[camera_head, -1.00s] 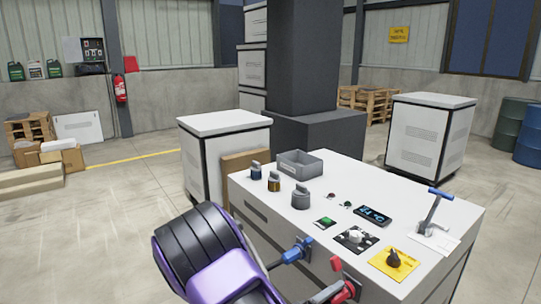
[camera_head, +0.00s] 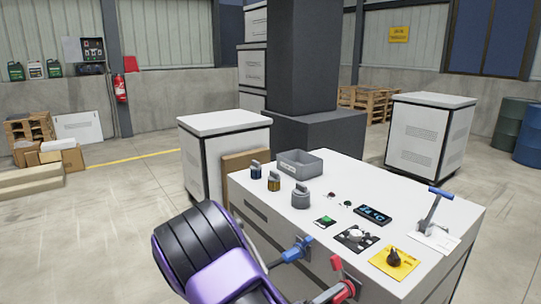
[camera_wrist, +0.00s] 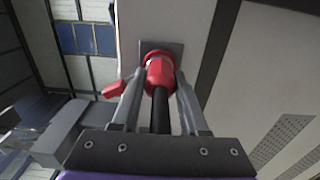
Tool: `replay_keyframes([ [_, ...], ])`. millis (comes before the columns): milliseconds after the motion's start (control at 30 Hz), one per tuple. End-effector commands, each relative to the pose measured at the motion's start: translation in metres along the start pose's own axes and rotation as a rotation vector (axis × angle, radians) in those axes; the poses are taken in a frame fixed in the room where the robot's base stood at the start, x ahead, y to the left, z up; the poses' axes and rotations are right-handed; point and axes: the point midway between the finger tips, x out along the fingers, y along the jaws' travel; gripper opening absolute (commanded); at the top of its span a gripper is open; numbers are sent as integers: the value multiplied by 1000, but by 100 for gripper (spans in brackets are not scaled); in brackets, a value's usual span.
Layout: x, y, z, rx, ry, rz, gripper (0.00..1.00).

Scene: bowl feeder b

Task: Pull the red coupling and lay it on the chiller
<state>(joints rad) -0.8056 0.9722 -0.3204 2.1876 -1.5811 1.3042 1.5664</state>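The red coupling (camera_head: 345,291) is on the front side of the white console at the bottom of the head view, with a red lever beside it. In the wrist view the red coupling (camera_wrist: 158,73) sits against a grey square plate, with a black hose running from it towards me. My gripper (camera_wrist: 160,78) has one finger on each side of the coupling, and both seem to touch it. The white console, apparently the chiller (camera_head: 410,215), has a flat top and a temperature display (camera_head: 373,215).
A blue coupling (camera_head: 295,252) sits left of the red one. The top carries a grey bin (camera_head: 300,163), several capped fittings, buttons, a black knob on a yellow plate (camera_head: 395,260) and a blue-handled lever (camera_head: 434,210). Bare top lies between the display and the lever.

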Motion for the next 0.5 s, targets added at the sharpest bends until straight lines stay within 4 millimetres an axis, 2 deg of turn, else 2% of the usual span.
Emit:
replay_keyframes([
  [33, 6, 3, 4, 1, -13, 8, 23],
  [167, 6, 3, 4, 1, -13, 8, 0],
  [500, 6, 3, 4, 1, -13, 9, 0],
])
